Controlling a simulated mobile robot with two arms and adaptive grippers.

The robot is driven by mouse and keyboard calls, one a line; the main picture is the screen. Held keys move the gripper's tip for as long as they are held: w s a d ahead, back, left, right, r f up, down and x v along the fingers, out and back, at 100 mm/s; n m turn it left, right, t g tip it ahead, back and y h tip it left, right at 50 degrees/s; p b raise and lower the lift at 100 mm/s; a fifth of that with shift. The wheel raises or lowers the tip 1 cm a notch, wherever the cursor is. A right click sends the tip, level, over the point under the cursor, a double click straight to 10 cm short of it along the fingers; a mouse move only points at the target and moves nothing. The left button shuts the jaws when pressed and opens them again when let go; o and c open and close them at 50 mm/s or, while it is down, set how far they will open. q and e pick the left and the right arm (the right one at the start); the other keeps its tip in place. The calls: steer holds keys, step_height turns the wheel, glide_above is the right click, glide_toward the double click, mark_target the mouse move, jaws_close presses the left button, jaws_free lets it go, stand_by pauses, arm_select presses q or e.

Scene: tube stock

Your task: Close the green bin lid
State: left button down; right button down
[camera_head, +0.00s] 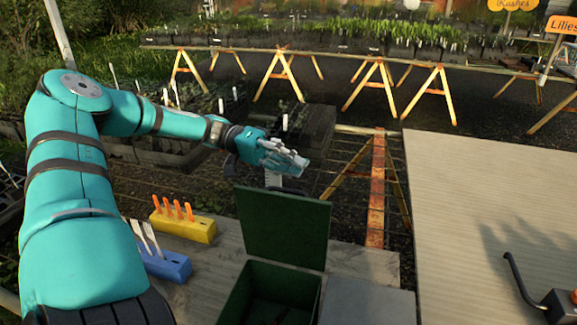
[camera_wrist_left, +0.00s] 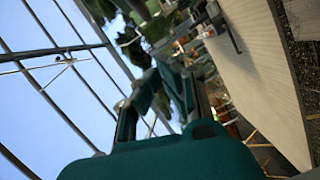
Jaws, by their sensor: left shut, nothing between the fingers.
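The green bin (camera_head: 235,300) stands at the bottom middle of the head view, its inside dark. Its green lid (camera_head: 284,228) is open and stands upright at the bin's far edge. My left gripper (camera_head: 290,160) is shut and empty. In the head view it appears just above and beyond the lid's top edge; I cannot tell whether it touches the lid. In the left wrist view a large dark green shape fills the bottom; I cannot tell whether it is the lid or my own gripper. My right gripper is not in view.
A yellow block (camera_head: 190,228) with orange markers and a blue block (camera_head: 165,264) with white tags stand left of the bin. A grey panel (camera_head: 367,304) lies to its right. A wide pale table (camera_head: 480,190) is at the right, mostly clear. Orange trestles stand behind.

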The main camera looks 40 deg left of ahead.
arm_select(q)
steer(key=s, duration=0.2)
steer(key=s+d+p, duration=0.1)
steer(key=shift+f, duration=0.4)
